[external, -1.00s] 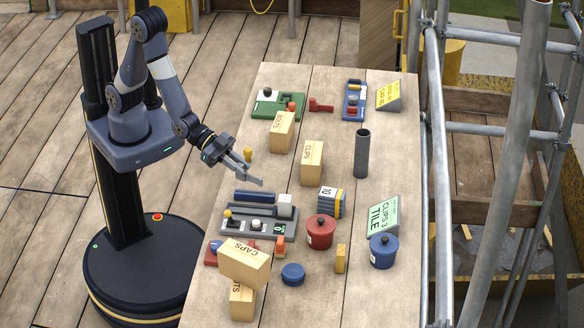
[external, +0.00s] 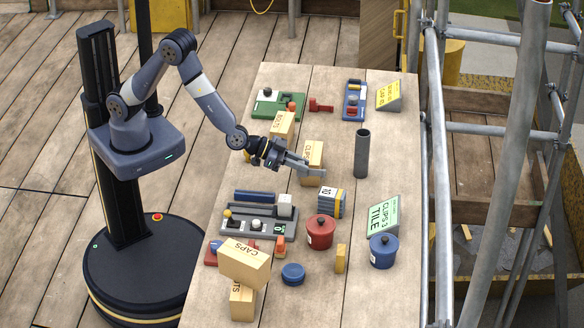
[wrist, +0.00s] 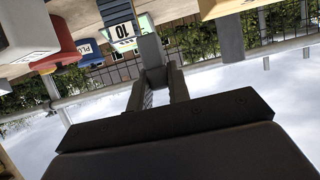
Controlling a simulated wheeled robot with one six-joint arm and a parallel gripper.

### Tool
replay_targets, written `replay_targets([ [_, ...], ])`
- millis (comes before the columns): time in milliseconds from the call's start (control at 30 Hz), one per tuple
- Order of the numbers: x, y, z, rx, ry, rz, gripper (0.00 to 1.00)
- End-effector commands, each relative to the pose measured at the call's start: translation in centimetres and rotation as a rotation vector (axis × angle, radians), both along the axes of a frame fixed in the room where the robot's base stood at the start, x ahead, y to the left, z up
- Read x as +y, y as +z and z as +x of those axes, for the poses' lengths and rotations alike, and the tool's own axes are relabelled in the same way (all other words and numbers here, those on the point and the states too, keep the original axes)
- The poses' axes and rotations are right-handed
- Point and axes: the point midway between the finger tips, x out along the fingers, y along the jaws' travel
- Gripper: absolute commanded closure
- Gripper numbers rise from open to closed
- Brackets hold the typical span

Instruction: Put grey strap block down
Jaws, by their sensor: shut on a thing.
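My gripper (external: 312,171) reaches over the middle of the table (external: 385,290), just in front of the wooden CLIPS block (external: 313,152). In the wrist view my gripper (wrist: 157,85) has its fingers close together on a small grey block (wrist: 152,50), which I take for the grey strap block. In the external view the block is too small against the grey fingers to make out clearly. The gripper seems to be above the table top; the exact gap cannot be told.
A grey upright tube (external: 362,153) stands right of my gripper. A striped block marked 10 (external: 331,202) and a red pot (external: 320,230) stand nearer the front. A grey tray (external: 262,224) with knobs lies front left. Bare table lies between the tube and the striped block.

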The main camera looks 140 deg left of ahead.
Motion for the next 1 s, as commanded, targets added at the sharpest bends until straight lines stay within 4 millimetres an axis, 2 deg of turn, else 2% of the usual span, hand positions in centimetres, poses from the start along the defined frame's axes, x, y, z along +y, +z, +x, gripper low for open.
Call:
replay_targets([
  [100,-0.1,-2.5,-0.1,0.005,-0.002,-0.002,1.00],
  [200,-0.1,-3.9,0.0,0.004,-0.002,0.000,1.00],
  [433,-0.1,-5.9,0.0,0.003,-0.001,-0.002,1.00],
  [600,-0.1,-8.1,0.0,0.004,-0.002,-0.002,1.00],
  [733,-0.1,-9.1,0.0,0.000,-0.002,-0.001,1.00],
  [1000,-0.1,-9.3,0.0,-0.001,-0.002,-0.001,1.00],
])
